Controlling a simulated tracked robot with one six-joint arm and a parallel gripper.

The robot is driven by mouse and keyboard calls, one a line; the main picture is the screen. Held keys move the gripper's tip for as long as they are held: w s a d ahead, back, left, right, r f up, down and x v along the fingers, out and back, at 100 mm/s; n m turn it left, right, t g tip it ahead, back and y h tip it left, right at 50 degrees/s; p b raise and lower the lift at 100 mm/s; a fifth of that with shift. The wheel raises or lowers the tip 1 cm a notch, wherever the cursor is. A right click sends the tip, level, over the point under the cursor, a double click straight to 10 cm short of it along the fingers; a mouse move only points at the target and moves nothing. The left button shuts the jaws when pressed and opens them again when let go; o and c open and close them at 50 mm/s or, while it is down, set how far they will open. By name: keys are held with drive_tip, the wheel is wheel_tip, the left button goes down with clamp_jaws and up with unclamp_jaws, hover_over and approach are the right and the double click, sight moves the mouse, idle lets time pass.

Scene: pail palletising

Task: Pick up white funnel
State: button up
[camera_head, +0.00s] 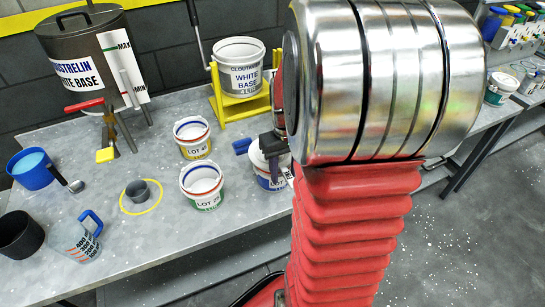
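I cannot make out a white funnel; my arm covers much of the middle and right of the view. My gripper (270,148) shows only in part, as dark pieces left of my arm. It is at the top of a white pail with a blue band (263,172) on the bench. Whether it is open or shut, or touches the pail, I cannot tell. A small blue piece (242,146) shows just left of it.
Behind are a large tank (75,45) and a white pail (240,75) in a yellow stand.

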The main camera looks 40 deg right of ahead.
drive_tip(key=shift+c, duration=0.4)
clamp_jaws()
